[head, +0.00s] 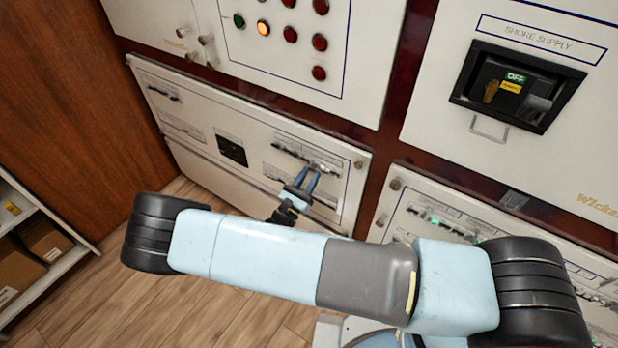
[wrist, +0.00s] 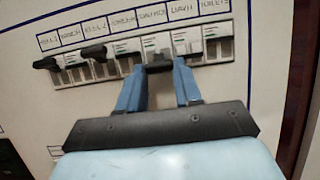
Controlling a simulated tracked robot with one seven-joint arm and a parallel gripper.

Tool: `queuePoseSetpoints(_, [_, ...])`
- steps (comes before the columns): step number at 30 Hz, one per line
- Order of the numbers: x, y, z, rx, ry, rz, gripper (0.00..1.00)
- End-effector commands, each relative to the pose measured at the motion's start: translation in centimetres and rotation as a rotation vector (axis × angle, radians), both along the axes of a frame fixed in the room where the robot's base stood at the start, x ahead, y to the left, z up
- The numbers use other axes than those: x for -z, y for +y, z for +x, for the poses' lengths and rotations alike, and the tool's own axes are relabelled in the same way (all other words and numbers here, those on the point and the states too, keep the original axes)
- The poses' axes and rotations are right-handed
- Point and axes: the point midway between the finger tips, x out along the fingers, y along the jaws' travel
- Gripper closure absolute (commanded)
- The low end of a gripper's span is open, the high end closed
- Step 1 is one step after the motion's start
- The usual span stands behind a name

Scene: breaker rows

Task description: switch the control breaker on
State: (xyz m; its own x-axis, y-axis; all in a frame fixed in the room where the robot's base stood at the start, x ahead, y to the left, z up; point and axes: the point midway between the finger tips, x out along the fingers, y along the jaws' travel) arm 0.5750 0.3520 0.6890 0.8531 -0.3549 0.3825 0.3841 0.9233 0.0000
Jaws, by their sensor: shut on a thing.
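The breaker row (head: 305,157) is on the white lower panel in the head view. In the wrist view, small labels run above the breakers; the one above my fingers, blurred, looks like "CONTRO", so I take this as the control breaker (wrist: 150,43). My gripper (head: 308,180) reaches the row from below. In the wrist view my gripper (wrist: 159,72) has its two blue fingers on either side of a black toggle (wrist: 159,67) under that label, shut on it. The fingers partly hide the breakers beside it.
Two other black toggles stick out farther left in the row (wrist: 93,53). A shore supply switch (head: 515,85) reading OFF is at the upper right. Indicator lamps (head: 290,35) are above. A shelf with boxes (head: 40,240) is at the left; the wooden floor between is clear.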

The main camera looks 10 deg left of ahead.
Motion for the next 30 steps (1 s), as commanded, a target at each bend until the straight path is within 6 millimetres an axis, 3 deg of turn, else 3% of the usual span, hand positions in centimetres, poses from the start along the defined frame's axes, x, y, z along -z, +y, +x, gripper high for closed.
queuePoseSetpoints(5, [0.0,0.1,0.0,-0.001,0.0,0.0,0.96])
queuePoseSetpoints(17, [-0.4,0.2,-0.2,-0.001,0.064,0.029,0.96])
queuePoseSetpoints(30, [-2.0,0.4,-0.6,-0.001,0.341,0.146,0.96])
